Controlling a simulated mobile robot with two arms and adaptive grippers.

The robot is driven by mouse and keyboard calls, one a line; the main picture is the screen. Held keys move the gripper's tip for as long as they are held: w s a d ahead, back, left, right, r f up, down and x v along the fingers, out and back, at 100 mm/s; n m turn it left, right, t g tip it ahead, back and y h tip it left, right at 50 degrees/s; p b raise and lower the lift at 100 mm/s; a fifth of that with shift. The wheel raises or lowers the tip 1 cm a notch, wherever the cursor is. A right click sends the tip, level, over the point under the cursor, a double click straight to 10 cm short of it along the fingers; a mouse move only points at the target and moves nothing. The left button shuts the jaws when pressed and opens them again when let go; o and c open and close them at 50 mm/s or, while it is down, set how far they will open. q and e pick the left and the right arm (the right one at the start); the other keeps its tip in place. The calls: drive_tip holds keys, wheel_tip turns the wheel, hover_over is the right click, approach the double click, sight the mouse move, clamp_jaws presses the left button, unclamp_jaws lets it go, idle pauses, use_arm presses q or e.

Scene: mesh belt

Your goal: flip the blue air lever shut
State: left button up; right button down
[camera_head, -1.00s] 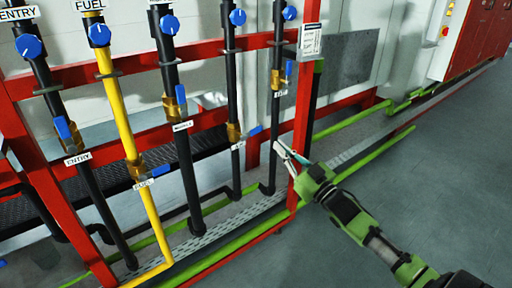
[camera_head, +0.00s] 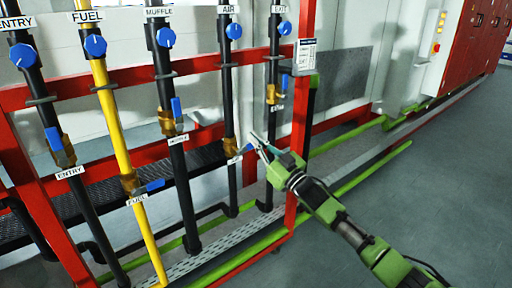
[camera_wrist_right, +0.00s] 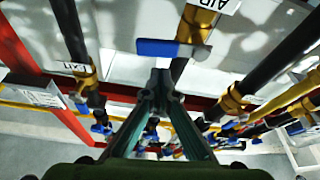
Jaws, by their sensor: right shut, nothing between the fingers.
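The blue air lever (camera_head: 246,149) sits on the brass valve (camera_head: 230,147) of the black AIR pipe (camera_head: 227,90). It points out to the right, across the pipe. In the right wrist view the air lever (camera_wrist_right: 165,48) lies crosswise to its pipe, just beyond my fingertips. My right gripper (camera_head: 260,144) is shut and empty, close to the right of the lever's free end. Its fingers meet at their tips in the wrist view (camera_wrist_right: 160,78). I cannot tell whether they touch the lever. My left gripper is not in view.
The fuel lever (camera_head: 155,185) lies across its yellow pipe (camera_head: 110,110). The muffle lever (camera_head: 177,107) and entry lever (camera_head: 53,138) run along their pipes. A red frame post (camera_head: 300,130) stands right of the exit pipe (camera_head: 272,120). Open grey floor (camera_head: 440,190) lies right.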

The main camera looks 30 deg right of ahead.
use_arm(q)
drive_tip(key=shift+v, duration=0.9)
use_arm(e)
drive_tip(key=shift+d+f, duration=0.15)
drive_tip(key=shift+f, duration=0.7)
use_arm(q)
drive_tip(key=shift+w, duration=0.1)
use_arm(e)
drive_tip(key=shift+f, duration=0.1)
